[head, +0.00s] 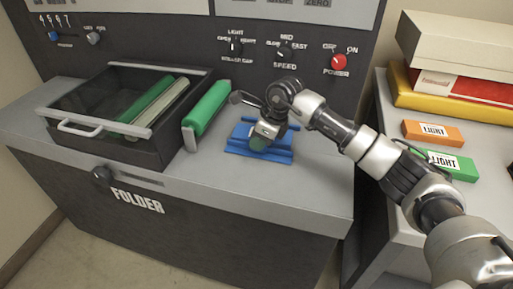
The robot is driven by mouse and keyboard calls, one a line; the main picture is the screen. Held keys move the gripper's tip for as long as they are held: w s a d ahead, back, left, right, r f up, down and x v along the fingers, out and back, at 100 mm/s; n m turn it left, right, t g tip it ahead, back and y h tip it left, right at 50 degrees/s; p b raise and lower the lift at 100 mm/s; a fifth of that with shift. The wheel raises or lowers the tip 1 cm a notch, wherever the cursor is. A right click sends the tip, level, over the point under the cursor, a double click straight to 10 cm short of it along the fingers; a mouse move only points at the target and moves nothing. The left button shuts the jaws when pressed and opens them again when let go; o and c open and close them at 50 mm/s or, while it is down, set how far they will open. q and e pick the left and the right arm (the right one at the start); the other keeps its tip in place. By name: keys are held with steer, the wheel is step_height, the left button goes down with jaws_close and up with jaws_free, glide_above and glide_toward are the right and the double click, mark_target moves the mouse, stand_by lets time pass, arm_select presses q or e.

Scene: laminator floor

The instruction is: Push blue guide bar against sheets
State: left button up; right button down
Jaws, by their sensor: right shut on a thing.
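The blue guide bar (277,155) lies on the grey top of the machine, right of the green roller. My right gripper (262,138) comes down over it from the right and is shut on its raised part. The fingertips are partly hidden by the gripper body. I cannot make out any sheets at the bar. My left gripper is not in view.
A dark folder box (125,112) with a clear lid and rollers stands at left, beside a green roller (209,107). Control knobs line the back panel. A side table at right holds boxes, an orange block (432,132) and a green block (455,167). The front of the grey top is clear.

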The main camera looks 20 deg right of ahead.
steer(key=shift+s+a, duration=0.2)
steer(key=shift+s, duration=0.1)
steer(key=c, duration=1.4)
jaws_free()
steer(key=shift+s+a, duration=0.1)
steer(key=shift+s, duration=0.05)
steer(key=o, duration=0.3)
steer(key=b+v, duration=0.1)
steer(key=v, duration=0.9)
steer(key=shift+r, duration=0.4)
